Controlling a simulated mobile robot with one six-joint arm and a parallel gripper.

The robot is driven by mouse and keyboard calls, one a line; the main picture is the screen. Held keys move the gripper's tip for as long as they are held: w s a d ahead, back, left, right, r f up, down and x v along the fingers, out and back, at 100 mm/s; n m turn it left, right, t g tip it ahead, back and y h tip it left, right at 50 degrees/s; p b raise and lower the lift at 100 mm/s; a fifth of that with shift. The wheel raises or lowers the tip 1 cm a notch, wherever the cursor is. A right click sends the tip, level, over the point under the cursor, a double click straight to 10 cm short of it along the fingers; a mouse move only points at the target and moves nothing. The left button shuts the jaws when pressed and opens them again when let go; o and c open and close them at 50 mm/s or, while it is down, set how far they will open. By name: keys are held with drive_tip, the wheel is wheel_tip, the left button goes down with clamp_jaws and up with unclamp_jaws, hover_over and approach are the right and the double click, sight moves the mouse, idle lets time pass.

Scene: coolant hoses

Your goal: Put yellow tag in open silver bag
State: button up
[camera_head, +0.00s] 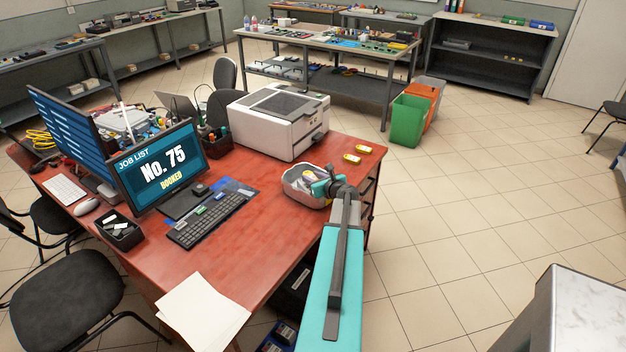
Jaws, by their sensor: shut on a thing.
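The open silver bag (291,192) sits on the red desk, its mouth facing up, with several small pale and dark items in it. My gripper (322,187) is at the right side of the bag's mouth, over its rim. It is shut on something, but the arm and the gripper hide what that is. Each has a pale middle.
A white printer (279,122) stands just behind the bag. A keyboard (211,217) and a monitor (157,169) are to the left. White papers (202,312) lie at the front corner of the desk (262,262). A green bin (410,120) stands on the floor behind.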

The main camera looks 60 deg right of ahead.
drive_tip(key=shift+f, duration=0.7)
drive_tip(key=shift+f, duration=0.15)
drive_tip(key=o, duration=1.1)
drive_tip(key=shift+r, duration=0.3)
drive_tip(key=shift+s+a, duration=0.15)
drive_tip(key=shift+s, duration=0.05)
drive_tip(key=b+v, duration=0.2)
drive_tip(key=v, duration=0.7)
drive_tip(key=shift+s+a, duration=0.15)
drive_tip(key=shift+s, duration=0.1)
drive_tip(key=shift+b+v, duration=0.3)
drive_tip(key=shift+v, duration=0.7)
